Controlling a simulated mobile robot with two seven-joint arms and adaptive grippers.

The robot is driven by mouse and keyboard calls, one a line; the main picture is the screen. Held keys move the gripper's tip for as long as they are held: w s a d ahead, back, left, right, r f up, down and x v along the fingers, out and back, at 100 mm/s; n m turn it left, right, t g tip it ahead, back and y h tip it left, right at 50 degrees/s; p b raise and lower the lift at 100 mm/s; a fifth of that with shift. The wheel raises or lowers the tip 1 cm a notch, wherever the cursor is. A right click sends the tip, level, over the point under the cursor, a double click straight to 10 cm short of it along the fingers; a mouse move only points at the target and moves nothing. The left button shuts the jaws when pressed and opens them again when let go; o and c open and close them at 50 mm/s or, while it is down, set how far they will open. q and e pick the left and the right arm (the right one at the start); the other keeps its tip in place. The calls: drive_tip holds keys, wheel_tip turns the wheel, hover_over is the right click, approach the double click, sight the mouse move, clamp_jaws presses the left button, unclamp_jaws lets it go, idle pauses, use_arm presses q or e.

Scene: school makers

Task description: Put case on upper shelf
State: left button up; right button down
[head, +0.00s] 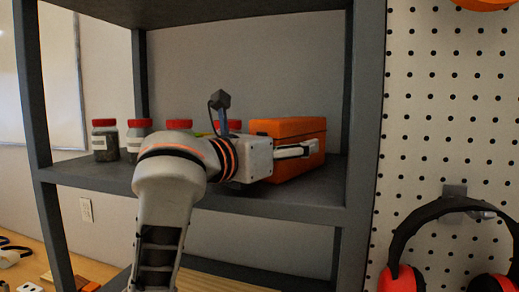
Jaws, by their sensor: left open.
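An orange case (289,127) sits on the middle visible board (310,196) of a dark grey shelf unit, at the right end near the post. My left gripper (304,150) is open, its light fingers pointing right across the front of the case. The arm hides the case's lower left part, and I cannot tell whether the fingers touch it. Another board (200,10) of the unit is above the case, with open space between. My right gripper is not in view.
Several red-lidded jars (105,141) stand left of the case, partly behind my arm. A dark post (363,130) borders the case's right side. Red and black ear defenders (402,255) hang on the pegboard (440,110) at right. A wooden surface is below.

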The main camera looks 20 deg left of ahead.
use_arm(q)
drive_tip(key=shift+s+a+r, duration=0.15)
drive_tip(key=shift+s+r, duration=0.1)
drive_tip(key=shift+s, duration=0.1)
drive_tip(key=v, duration=0.9)
drive_tip(key=shift+s+a, duration=0.1)
drive_tip(key=shift+s+a+f+b, duration=0.2)
drive_tip(key=shift+s+b, duration=0.45)
drive_tip(key=shift+b, duration=0.45)
drive_tip(key=shift+s+a+r+b, duration=0.15)
drive_tip(key=shift+s+b, duration=0.15)
drive_tip(key=shift+s, duration=0.05)
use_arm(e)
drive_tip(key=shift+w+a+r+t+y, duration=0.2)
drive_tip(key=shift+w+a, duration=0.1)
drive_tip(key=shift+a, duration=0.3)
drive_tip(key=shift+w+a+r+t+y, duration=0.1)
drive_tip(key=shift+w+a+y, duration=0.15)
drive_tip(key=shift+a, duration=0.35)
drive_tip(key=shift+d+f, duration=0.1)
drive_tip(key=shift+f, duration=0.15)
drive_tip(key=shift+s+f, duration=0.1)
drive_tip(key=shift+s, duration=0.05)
